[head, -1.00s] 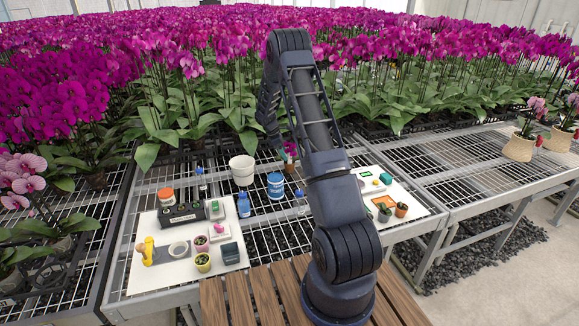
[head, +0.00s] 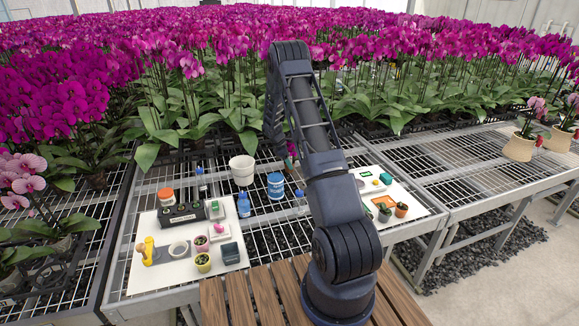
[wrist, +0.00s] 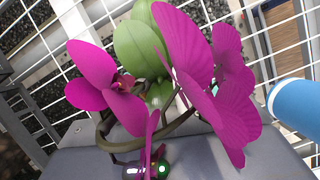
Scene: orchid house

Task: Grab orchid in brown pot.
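In the wrist view a small orchid with magenta petals (wrist: 215,85) and green leaves (wrist: 140,45) fills the middle, very close to the camera. Its curved stem runs low over the grey body of my gripper (wrist: 165,158). The fingertips cannot be made out, so I cannot tell whether they are open or shut. In the head view only a bit of a small magenta orchid (head: 292,149) shows beside my arm, above the mesh bench. Its pot is hidden in both views.
A blue container (wrist: 297,105) stands close on the right in the wrist view; a blue tub (head: 275,186) and white pot (head: 242,170) stand left of my arm. White boards (head: 158,275) hold small pots and tools. Tan-potted orchids (head: 519,147) stand far right.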

